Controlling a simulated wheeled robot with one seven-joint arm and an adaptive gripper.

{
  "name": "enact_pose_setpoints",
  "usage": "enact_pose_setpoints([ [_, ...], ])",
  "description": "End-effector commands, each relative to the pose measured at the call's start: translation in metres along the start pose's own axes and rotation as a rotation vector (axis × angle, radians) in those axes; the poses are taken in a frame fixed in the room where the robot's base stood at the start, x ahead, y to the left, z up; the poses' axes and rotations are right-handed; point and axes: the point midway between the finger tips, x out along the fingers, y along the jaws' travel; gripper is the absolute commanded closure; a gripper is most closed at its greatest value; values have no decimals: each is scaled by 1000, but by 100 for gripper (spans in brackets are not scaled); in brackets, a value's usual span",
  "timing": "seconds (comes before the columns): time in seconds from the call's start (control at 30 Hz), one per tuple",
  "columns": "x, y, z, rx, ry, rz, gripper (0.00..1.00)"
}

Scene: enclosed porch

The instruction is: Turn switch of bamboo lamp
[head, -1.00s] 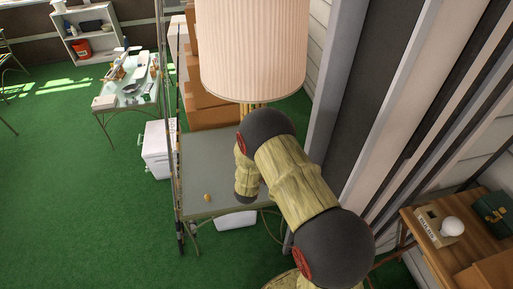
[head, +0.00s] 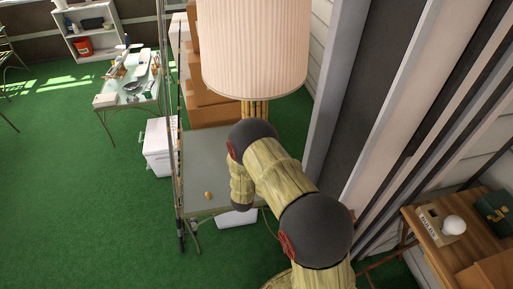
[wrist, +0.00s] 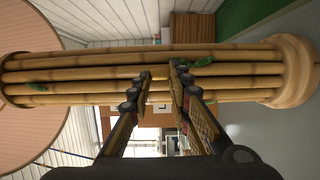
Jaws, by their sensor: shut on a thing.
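The bamboo lamp has a pale pleated shade (head: 254,45) above a bamboo stem (head: 255,110), mostly hidden by my arm in the head view. In the wrist view the stem (wrist: 80,75) of bundled canes with green leaves lies sideways, with the shade (wrist: 35,130) at left and the round base (wrist: 295,70) at right. My gripper (wrist: 160,72) is at the middle of the stem, its two fingertips close together with a narrow gap. It is shut on a small part of the lamp there. I cannot make out the switch itself between the fingertips.
A wooden table (head: 440,245) is at right. Green floor is free at left.

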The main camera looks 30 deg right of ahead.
Motion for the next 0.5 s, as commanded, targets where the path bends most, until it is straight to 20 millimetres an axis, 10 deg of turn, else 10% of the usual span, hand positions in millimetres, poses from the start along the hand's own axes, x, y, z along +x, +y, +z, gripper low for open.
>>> enact_pose_setpoints([
  [0.4,-1,-1,-1,-8,4,0,100],
  [0.43,-1,-1,-1,-8,4,0,80],
  [0.5,-1,-1,-1,-8,3,0,76],
])
